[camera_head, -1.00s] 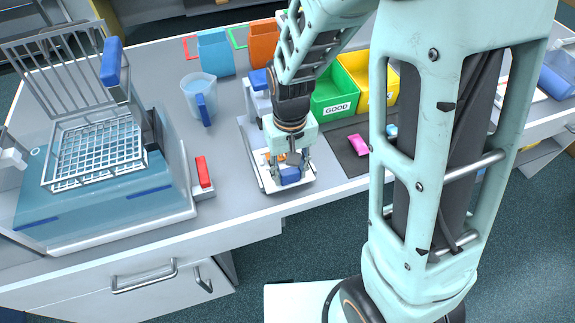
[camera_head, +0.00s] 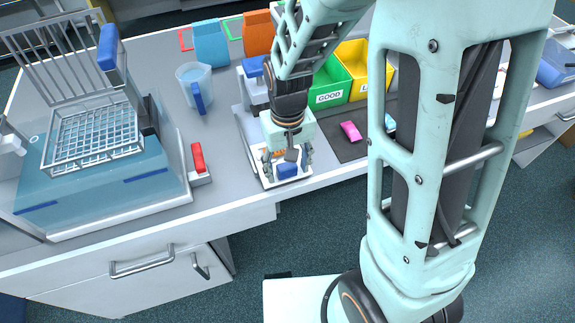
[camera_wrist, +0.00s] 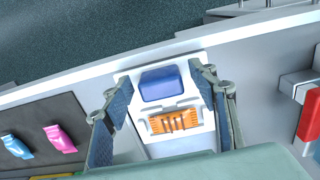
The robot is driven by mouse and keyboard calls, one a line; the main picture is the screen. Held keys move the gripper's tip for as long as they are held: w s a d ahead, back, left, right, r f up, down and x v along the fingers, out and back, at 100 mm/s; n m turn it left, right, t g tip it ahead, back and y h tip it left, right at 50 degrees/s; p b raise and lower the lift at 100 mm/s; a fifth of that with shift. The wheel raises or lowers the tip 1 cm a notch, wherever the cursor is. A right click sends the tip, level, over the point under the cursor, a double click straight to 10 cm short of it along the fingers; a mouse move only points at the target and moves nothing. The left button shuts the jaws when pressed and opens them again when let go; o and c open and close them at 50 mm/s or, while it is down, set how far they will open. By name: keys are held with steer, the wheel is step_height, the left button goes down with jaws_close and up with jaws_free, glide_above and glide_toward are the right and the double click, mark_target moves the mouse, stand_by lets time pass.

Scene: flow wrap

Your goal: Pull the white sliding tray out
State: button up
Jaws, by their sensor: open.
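The white sliding tray (camera_head: 262,180) is at the front of a small white station with a blue top part, close to the bench's front edge. The tray also shows in the wrist view (camera_wrist: 206,118). It carries a blue block (camera_wrist: 160,83) at its front and an orange ribbed piece (camera_wrist: 173,121) behind that. My gripper (camera_head: 288,161) is low over the tray, pointing down. Its fingers are apart, one on each side of the tray's load in the wrist view (camera_wrist: 160,95). I cannot tell whether they touch the tray.
A red switch (camera_head: 198,157) and a wire basket (camera_head: 97,138) over a blue tank stand left. A jug (camera_head: 192,88) is behind. A green bin marked GOOD (camera_head: 330,88) and a pink packet (camera_head: 350,131) on a dark mat lie right. Open floor lies before the bench.

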steer(key=shift+r, duration=0.1)
step_height(320, 180, up, 12)
stand_by(0.5)
steer(key=shift+w, duration=0.1)
